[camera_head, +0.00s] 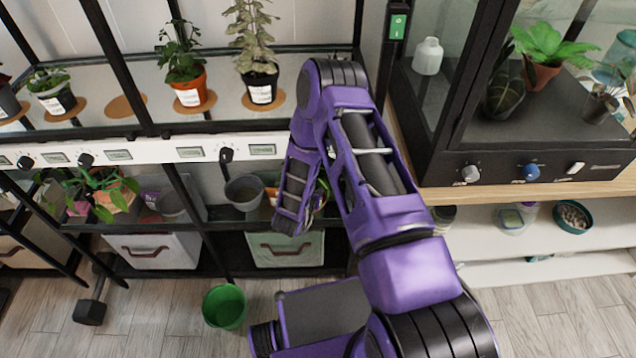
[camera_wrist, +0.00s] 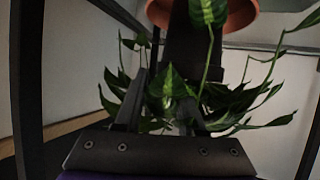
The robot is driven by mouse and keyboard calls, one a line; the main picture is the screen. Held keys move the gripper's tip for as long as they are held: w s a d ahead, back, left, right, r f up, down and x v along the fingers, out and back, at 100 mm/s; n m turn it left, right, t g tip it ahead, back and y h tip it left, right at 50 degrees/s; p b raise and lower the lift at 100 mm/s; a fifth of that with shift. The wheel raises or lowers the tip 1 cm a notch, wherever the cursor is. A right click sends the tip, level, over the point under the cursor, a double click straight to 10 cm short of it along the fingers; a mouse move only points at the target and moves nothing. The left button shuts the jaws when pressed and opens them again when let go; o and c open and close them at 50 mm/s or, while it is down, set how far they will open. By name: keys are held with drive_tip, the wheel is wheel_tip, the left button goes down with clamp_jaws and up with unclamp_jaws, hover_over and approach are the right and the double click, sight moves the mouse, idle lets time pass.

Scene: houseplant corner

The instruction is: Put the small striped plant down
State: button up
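I cannot tell for certain which plant is the small striped one. In the wrist view, a plant with narrow green, lighter-marked leaves (camera_wrist: 168,84) hangs around and between my gripper's dark fingers (camera_wrist: 166,95). A terracotta pot (camera_wrist: 242,14) shows at the top edge, partly behind a dark upright block. Whether the fingers touch any pot is hidden by the leaves. In the head view my forearm reaches down to the lower shelf and hides my gripper. A bit of green leaf (camera_head: 323,190) shows just right of the forearm.
A trailing plant (camera_head: 98,194) and a grey pot (camera_head: 244,192) stand on the lower shelf. The upper shelf holds several potted plants and one bare round coaster (camera_head: 126,106). A black-framed glass case (camera_head: 520,130) stands at right. A green bucket (camera_head: 224,307) is on the floor.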

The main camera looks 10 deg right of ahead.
drive_tip(key=shift+r, duration=0.2)
drive_tip(key=shift+s+a+r+p, duration=0.15)
drive_tip(key=shift+s+r+p, duration=0.05)
drive_tip(key=shift+p, duration=0.1)
drive_tip(key=p+v, duration=0.1)
drive_tip(key=v, duration=1)
drive_tip(key=shift+s, duration=0.2)
drive_tip(key=shift+a+r, duration=0.1)
